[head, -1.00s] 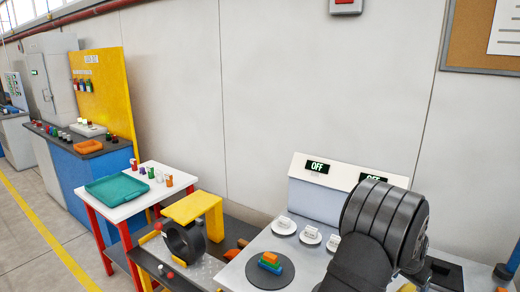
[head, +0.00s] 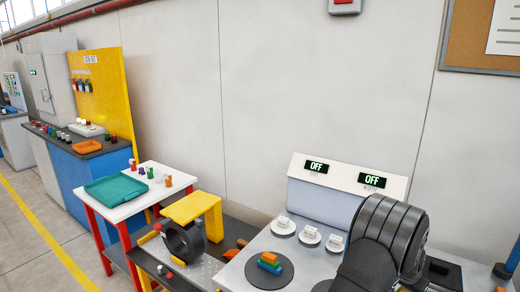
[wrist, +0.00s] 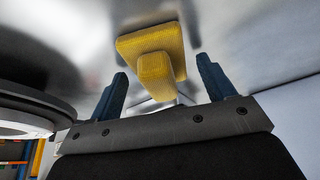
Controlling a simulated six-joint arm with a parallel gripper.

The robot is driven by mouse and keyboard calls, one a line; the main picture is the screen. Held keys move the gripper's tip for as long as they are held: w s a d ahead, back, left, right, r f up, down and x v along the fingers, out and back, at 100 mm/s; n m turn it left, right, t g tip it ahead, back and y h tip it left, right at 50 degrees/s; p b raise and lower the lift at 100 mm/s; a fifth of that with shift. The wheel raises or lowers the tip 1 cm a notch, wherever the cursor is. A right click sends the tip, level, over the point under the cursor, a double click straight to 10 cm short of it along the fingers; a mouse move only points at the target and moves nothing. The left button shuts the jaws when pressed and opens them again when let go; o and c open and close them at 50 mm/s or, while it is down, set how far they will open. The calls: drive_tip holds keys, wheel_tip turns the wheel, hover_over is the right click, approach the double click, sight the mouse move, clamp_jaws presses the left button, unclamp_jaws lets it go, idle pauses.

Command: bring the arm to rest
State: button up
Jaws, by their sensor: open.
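My gripper (wrist: 162,92) shows in the wrist view with its two blue fingers apart. A yellow block-shaped thing (wrist: 150,48) with a stubby projection appears beyond and between the fingers, over a shiny grey metal surface. I see no contact between it and the fingers. In the head view my dark arm fills the lower right, and the gripper itself is hidden behind it.
A grey bench holds a round dark plate (head: 270,271) with coloured blocks and white knobs (head: 310,235). Its panel shows two OFF displays (head: 372,181). To the left are a yellow stand (head: 190,207), a black coil (head: 184,241) and a teal tray (head: 115,189).

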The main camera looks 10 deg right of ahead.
drive_tip(key=r, duration=0.4)
drive_tip(key=shift+s+r, duration=0.25)
drive_tip(key=shift+s, duration=0.05)
drive_tip(key=s+r, duration=0.7)
drive_tip(key=s, duration=0.5)
drive_tip(key=w+a+r+n+t+y, duration=0.1)
drive_tip(key=w+a+r+n, duration=0.2)
drive_tip(key=w+r, duration=0.15)
drive_tip(key=w+a+r+n+t, duration=0.1)
drive_tip(key=w+a+r+n, duration=0.1)
drive_tip(key=w+r, duration=0.3)
drive_tip(key=w+a+n, duration=0.1)
drive_tip(key=w+a, duration=0.3)
drive_tip(key=w+a+r+n+y, duration=0.1)
drive_tip(key=w+a+n, duration=0.1)
drive_tip(key=w+a, duration=0.2)
drive_tip(key=w+a+n+y, duration=0.1)
drive_tip(key=w+a+n, duration=0.1)
drive_tip(key=w+a, duration=0.3)
drive_tip(key=shift+r, duration=0.4)
drive_tip(key=w+a+f, duration=0.3)
drive_tip(key=a, duration=0.2)
drive_tip(key=w+a+f+n, duration=0.1)
drive_tip(key=w+a+f, duration=0.2)
drive_tip(key=a, duration=0.3)
drive_tip(key=shift+a+n+t+y, duration=0.2)
drive_tip(key=shift+n+t+y, duration=0.1)
